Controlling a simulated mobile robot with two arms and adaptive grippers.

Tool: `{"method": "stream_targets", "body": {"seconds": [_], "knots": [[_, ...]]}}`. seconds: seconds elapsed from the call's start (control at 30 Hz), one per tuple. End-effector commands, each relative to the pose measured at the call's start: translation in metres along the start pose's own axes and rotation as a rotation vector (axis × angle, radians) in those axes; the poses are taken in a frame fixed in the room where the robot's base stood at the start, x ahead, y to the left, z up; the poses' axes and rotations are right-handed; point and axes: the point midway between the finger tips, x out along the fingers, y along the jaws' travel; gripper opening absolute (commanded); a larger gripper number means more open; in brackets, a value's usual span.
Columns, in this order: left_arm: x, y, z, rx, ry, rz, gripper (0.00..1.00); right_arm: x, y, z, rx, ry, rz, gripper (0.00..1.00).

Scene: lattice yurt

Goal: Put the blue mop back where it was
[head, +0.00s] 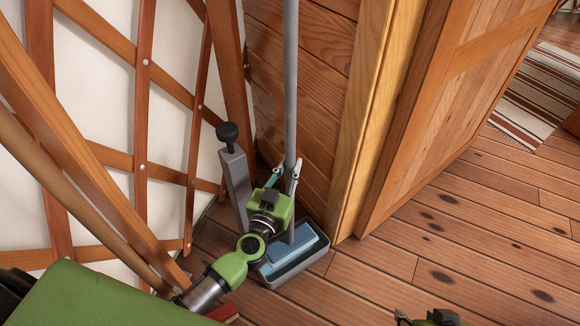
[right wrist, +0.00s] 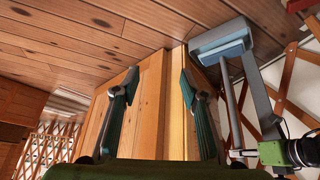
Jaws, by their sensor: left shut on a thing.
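The blue mop has a long grey pole (head: 290,80) and a flat blue head (head: 292,252). My left gripper (head: 284,178) is shut on the pole, low down above the head. The pole stands nearly upright. The mop head is at a grey tray stand (head: 312,268) with a post and black knob; it appears inside the tray's rim, but I cannot tell whether it rests on the bottom. In the right wrist view, seen upside down, the blue head (right wrist: 222,50) sits at the tray (right wrist: 215,33). My right gripper (right wrist: 160,95) is open and empty.
The stand is in a corner between the lattice wall (head: 142,120) and a plank wall (head: 300,100). A wooden door (head: 460,110) stands to its right. The plank floor (head: 450,240) right of the stand is clear. A striped rug (head: 535,95) lies beyond the door.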

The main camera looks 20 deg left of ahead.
Motion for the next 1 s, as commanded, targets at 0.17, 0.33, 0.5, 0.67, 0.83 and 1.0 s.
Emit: {"method": "stream_targets", "body": {"seconds": [0.17,0.33,0.5,0.67,0.83,1.0], "knots": [[0.001,0.000,0.004,-0.001,0.005,-0.001,0.00,0.007,-0.003,-0.018,-0.002,0.082,-0.005,0.40],[0.001,0.000,0.008,0.000,0.005,0.000,0.00,0.010,-0.005,-0.036,-0.004,0.160,-0.009,0.40],[0.001,0.000,0.011,0.000,0.005,0.000,0.00,0.010,-0.007,-0.056,-0.006,0.241,-0.014,0.40],[0.001,0.000,0.014,-0.001,0.005,0.000,0.00,0.008,-0.010,-0.075,-0.008,0.320,-0.018,0.40],[0.001,0.000,0.016,-0.001,0.005,0.000,0.00,0.004,-0.012,-0.095,-0.009,0.404,-0.022,0.40],[0.001,0.000,0.019,0.000,0.005,0.000,0.00,-0.002,-0.015,-0.114,-0.010,0.487,-0.028,0.40]]}}
